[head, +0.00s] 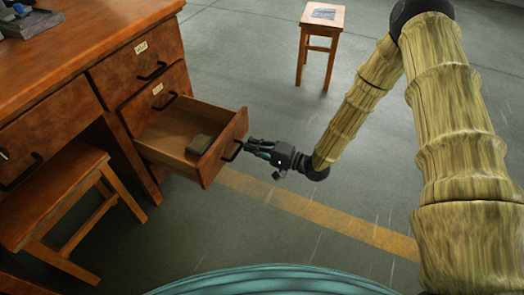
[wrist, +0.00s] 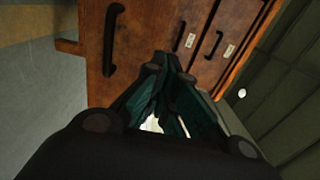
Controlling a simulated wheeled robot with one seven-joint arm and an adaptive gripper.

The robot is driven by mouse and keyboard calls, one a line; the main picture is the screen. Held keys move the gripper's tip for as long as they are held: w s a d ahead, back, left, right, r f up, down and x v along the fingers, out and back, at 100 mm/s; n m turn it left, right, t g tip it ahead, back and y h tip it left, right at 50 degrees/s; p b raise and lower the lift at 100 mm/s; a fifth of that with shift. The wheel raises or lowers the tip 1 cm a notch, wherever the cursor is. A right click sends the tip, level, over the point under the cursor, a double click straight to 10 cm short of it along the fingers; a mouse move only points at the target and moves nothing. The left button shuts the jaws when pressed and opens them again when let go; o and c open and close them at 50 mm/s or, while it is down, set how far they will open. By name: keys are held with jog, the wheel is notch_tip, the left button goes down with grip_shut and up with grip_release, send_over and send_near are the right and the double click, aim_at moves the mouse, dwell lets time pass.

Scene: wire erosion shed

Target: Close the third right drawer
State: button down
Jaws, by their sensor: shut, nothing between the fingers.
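The third right drawer (head: 225,150) of the wooden desk is pulled well out below two shut drawers. Its black handle (head: 232,152) is on the outer face, and it also shows in the wrist view (wrist: 112,40). My gripper (head: 252,146) is shut and empty, just outside the drawer front beside the handle. In the wrist view the closed fingertips (wrist: 167,62) point at the wooden front, to the right of the handle. I cannot tell whether they touch it. A small greyish block (head: 199,144) lies inside the drawer.
The two upper drawers (head: 140,65) carry white labels and black handles. A wooden stool (head: 75,195) stands under the desk at left. Another stool (head: 322,18) with a grey plate on top stands behind.

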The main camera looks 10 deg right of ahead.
aim_at(226, 135)
jog(key=b+x, duration=0.2)
jog(key=x, duration=0.4)
jog(key=shift+w+a+f, duration=0.15)
jog(key=shift+a, duration=0.05)
jog(key=shift+w+a+b, duration=0.45)
jog(key=shift+a, duration=0.1)
